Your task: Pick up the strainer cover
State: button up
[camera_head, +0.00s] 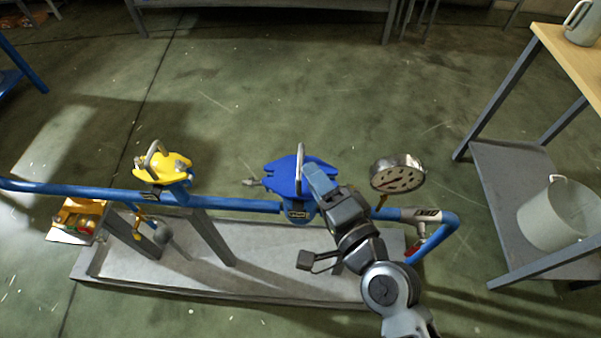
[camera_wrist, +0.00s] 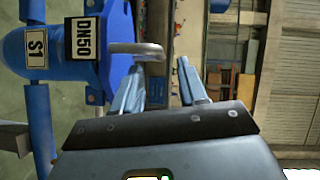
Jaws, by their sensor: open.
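The blue strainer cover (camera_head: 280,174) with an upright metal loop handle (camera_head: 300,162) sits on the blue strainer body (camera_head: 297,213) in the pipe. In the wrist view the strainer body (camera_wrist: 62,45) carries "DN50" and "S1" labels, and the handle (camera_wrist: 137,48) reaches toward my fingertips. My gripper (camera_head: 318,178) is at the cover's right side, close to the handle. In the wrist view my gripper (camera_wrist: 160,72) is open with nothing held. The handle's end lies just ahead of the gap between the fingers. I cannot tell whether they touch.
A yellow cover (camera_head: 160,168) with a similar handle stands left on the same blue pipe (camera_head: 100,192). A pressure gauge (camera_head: 397,174) is close to the right of my gripper. A grey tray (camera_head: 250,236) lies below. A shelf (camera_head: 505,195) with a white bucket (camera_head: 560,215) stands right.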

aim_at(300, 161)
jog(key=shift+a+p+x, duration=0.2)
jog(key=shift+p+x, duration=0.5)
jog(key=shift+x, duration=2.35)
jog(key=shift+s+f, duration=0.1)
jog(key=shift+s, duration=0.1)
grip_shut()
